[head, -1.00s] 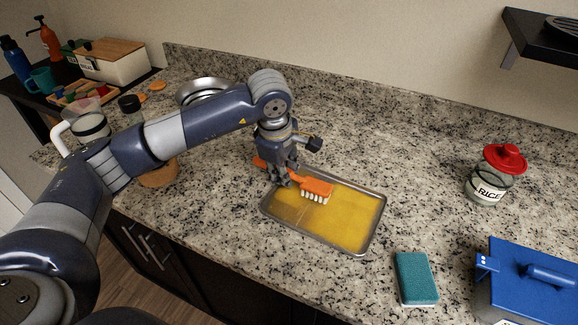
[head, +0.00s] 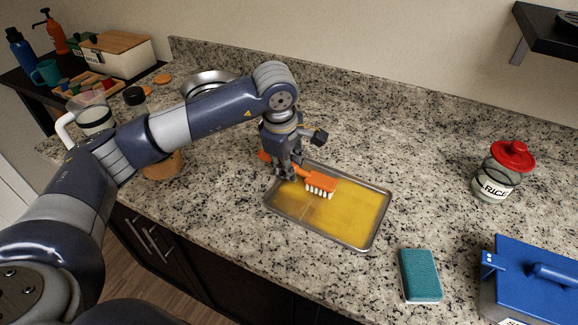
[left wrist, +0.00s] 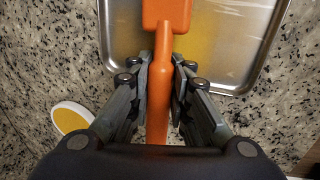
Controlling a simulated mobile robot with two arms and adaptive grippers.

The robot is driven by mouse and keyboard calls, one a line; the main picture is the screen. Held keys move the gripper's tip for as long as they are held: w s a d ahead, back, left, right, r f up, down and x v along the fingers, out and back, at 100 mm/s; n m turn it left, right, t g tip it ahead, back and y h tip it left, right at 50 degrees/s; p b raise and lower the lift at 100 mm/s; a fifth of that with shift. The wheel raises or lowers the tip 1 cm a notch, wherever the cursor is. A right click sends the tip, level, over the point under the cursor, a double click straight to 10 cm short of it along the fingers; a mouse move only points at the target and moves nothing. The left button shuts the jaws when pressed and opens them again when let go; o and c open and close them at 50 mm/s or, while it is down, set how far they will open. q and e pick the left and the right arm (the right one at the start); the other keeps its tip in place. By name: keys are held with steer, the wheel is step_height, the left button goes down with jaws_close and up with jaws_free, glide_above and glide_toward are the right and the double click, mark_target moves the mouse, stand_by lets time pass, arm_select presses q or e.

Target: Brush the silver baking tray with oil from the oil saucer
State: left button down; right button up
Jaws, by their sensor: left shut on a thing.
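The silver baking tray (head: 378,236) lies on the counter, with a yellow oil film over most of its floor and a paler patch toward its left end. My left gripper (head: 287,172) is shut on the handle of an orange brush (head: 322,181). The brush head, white bristles down, is over the tray; I cannot tell whether the bristles touch it. In the left wrist view the gripper (left wrist: 160,85) has the orange handle (left wrist: 158,95) between its fingers. The oil saucer (left wrist: 72,118), white-rimmed with yellow oil, is beside the tray there; it is hidden in the head view.
A teal sponge (head: 420,274) and a blue toolbox (head: 532,280) stand right of the tray. A rice jar (head: 497,178) is behind them. A metal bowl (head: 207,82) and a clear pitcher (head: 92,115) are at the left near my arm. The counter behind the tray is clear.

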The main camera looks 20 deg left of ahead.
arm_select(q)
steer(key=shift+w+d+f, duration=0.1)
steer(key=shift+w, duration=0.4)
steer(key=shift+w+d+b, duration=0.1)
steer(key=shift+w+b, duration=0.55)
steer(key=shift+w, duration=1.05)
steer(key=w+p+v, duration=0.1)
steer(key=p+v, duration=0.2)
steer(key=v, duration=0.4)
steer(key=shift+w+p, duration=0.25)
steer(key=shift+p, duration=0.15)
